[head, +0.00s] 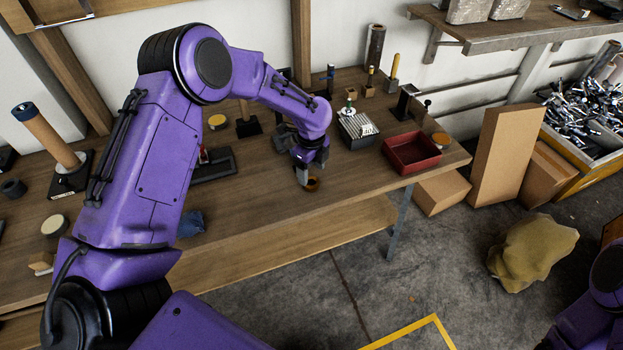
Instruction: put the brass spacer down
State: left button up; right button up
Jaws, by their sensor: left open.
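The brass spacer (313,184) is a small brass-coloured ring on the wooden bench (250,215), close to its front edge. My left gripper (303,180) points down at the spacer's left side, its fingertips right beside or over the ring. The gripper is open. Whether a finger still touches the ring cannot be told, as the fingers cover part of it. My right gripper is out of view; only part of my right arm shows at the lower right.
A red tray (412,153) stands right of the spacer, and a dark box with a pale ribbed top (357,128) stands behind. A dark flat tray (214,165) and a blue cloth (190,223) lie to the left. Bare bench surrounds the spacer's front.

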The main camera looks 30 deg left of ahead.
pick_arm(q)
notch_tip(320, 180, up, 8)
jog(key=b, duration=0.1)
